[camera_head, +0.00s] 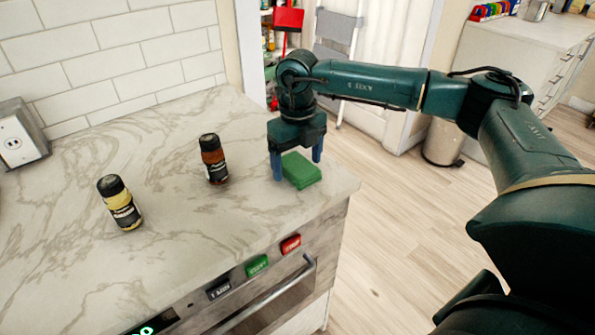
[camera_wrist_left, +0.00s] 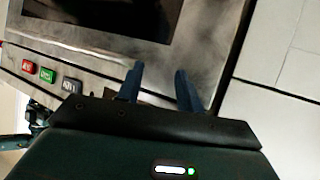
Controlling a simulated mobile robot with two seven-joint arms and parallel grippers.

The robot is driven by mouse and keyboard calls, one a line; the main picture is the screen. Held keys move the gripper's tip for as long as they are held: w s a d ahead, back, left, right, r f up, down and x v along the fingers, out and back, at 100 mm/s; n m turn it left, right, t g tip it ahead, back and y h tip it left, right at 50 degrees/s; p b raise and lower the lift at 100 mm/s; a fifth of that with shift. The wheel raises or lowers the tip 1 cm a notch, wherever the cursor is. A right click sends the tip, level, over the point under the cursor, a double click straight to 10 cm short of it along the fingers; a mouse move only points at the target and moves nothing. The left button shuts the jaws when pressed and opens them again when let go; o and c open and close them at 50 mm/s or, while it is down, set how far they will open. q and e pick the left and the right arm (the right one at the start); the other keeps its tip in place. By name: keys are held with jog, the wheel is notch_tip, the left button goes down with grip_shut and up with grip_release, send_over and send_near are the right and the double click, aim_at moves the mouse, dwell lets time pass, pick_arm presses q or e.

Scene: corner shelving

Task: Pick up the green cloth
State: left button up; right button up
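The green cloth (camera_head: 302,172) is a small folded block on the marble counter, close to its right front corner. My right gripper (camera_head: 298,169) points down over it, open, with one blue finger at the cloth's left side and the other behind its far right side. I cannot tell whether either finger touches it. In the left wrist view, my left gripper (camera_wrist_left: 157,72) is open, its two blue fingers apart with nothing between them. It faces the stove front, and the left arm does not show in the head view.
A brown bottle (camera_head: 214,158) and a yellow-labelled bottle (camera_head: 121,204) stand left of the cloth on the counter (camera_head: 170,235). Red, green and black buttons (camera_head: 257,266) line the front edge above an oven handle (camera_head: 270,297). The counter between bottles and cloth is clear.

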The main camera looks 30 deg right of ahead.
aim_at(298, 164)
jog(key=c, duration=1)
jog(key=shift+r, duration=0.1)
jog(key=shift+c, duration=0.2)
notch_tip(298, 164, up, 10)
jog(key=o, duration=0.4)
jog(key=shift+c, duration=1.5)
